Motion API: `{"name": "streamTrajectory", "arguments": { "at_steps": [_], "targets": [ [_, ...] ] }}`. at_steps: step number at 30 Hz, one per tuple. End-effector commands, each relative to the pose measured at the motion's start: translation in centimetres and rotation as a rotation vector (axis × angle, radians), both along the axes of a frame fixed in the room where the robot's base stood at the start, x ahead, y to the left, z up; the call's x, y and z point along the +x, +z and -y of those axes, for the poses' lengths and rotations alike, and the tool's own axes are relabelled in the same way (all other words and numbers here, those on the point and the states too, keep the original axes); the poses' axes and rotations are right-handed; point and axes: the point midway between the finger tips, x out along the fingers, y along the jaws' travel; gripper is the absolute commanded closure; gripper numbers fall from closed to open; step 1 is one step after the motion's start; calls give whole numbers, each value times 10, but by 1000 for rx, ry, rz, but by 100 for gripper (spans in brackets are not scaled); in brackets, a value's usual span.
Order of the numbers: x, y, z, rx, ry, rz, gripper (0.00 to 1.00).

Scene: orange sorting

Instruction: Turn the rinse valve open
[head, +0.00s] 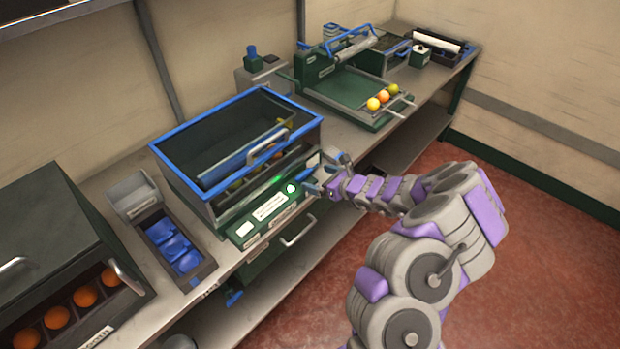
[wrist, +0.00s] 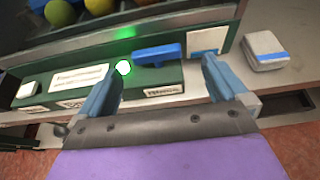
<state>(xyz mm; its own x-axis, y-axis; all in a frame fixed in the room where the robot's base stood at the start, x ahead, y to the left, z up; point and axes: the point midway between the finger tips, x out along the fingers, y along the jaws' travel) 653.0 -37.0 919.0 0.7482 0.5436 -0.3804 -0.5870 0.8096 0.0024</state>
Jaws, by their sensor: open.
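The rinse valve shows as a blue lever (wrist: 157,55) on the green front panel (wrist: 60,105) of the washing unit, above a label in the wrist view. The lever lies roughly sideways along the panel, beside a glowing green light (wrist: 123,67). In the head view the blue lever (head: 304,174) sits at the panel's right end, partly close behind my gripper (head: 322,178). My gripper also shows in the wrist view (wrist: 162,75). It is open, with one blue finger on each side of the lever and nothing held; contact with the lever is not visible.
The blue-rimmed washing bin (head: 235,150) stands behind the panel with fruit inside. A tray of blue items (head: 172,245) and a cabinet of oranges (head: 60,260) are left. A green rack with several fruits (head: 355,95) is at the back. A white-blue block (wrist: 265,50) lies right of my gripper.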

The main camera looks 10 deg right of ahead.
Motion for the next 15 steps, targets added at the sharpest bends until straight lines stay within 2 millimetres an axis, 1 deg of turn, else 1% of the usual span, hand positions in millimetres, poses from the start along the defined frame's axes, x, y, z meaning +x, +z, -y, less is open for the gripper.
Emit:
{"name": "streamTrajectory", "arguments": {
  "at_steps": [1, 3, 7, 11, 15],
  "targets": [
    [5, -6, -7, -2, 4, -2, 0],
    [13, -10, -13, -3, 5, -2, 0],
    [25, -16, -20, -6, 1, -3, 0],
    [32, -19, -25, -2, 0, -2, 0],
    [34, -18, -26, 0, 1, -1, 0]
  ]
}}
